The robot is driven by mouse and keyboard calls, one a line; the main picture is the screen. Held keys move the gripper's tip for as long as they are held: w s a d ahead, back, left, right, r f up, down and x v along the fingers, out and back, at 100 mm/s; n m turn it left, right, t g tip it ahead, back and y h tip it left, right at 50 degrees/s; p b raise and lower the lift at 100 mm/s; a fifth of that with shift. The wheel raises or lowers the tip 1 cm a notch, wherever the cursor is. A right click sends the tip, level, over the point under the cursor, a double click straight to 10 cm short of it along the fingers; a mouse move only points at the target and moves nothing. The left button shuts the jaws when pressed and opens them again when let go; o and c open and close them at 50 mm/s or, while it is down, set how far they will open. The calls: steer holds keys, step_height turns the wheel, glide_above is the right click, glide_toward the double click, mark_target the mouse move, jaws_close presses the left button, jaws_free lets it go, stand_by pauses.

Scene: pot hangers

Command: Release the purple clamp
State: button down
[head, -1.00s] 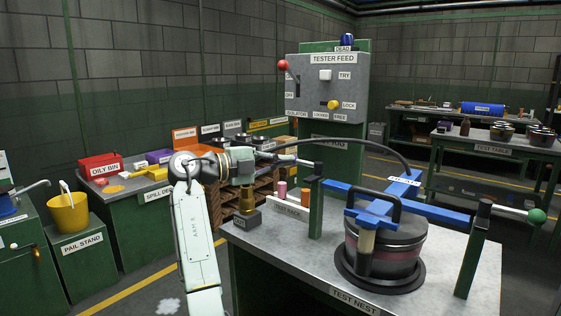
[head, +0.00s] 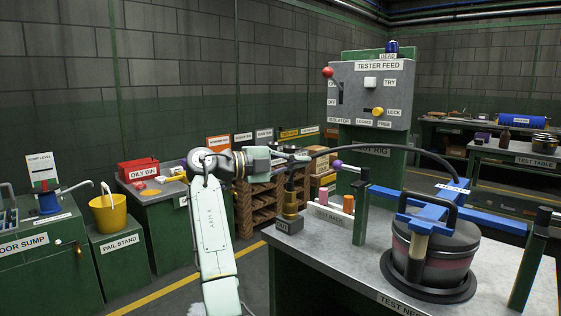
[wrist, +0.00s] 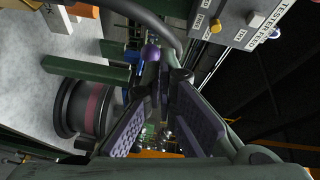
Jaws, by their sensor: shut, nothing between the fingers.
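The purple clamp shows as a round purple knob (head: 337,164) on a short rod. The rod points left from the green post (head: 361,205) at the near-left end of the test nest. In the wrist view, the knob (wrist: 150,53) lies just beyond my fingertips. My gripper (head: 300,156) is shut and empty, left of the knob and apart from it in the head view. Its two purple-padded fingers show in the wrist view (wrist: 166,82). A blue bar (head: 428,213) lies over the dark pot (head: 435,262) beside the post.
The tester feed panel (head: 370,95) stands behind the nest, and a black hose (head: 395,150) arches over it. Another green post (head: 530,257) stands at the right.

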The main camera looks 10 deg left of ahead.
steer(key=shift+w+a+r, duration=0.1)
steer(key=shift+w+a, duration=0.1)
steer(key=shift+a, duration=0.5)
steer(key=shift+w+a, duration=0.25)
steer(key=shift+a, duration=0.45)
steer(key=shift+w+a+r, duration=0.1)
steer(key=shift+w+a, duration=0.1)
steer(key=shift+a, duration=0.5)
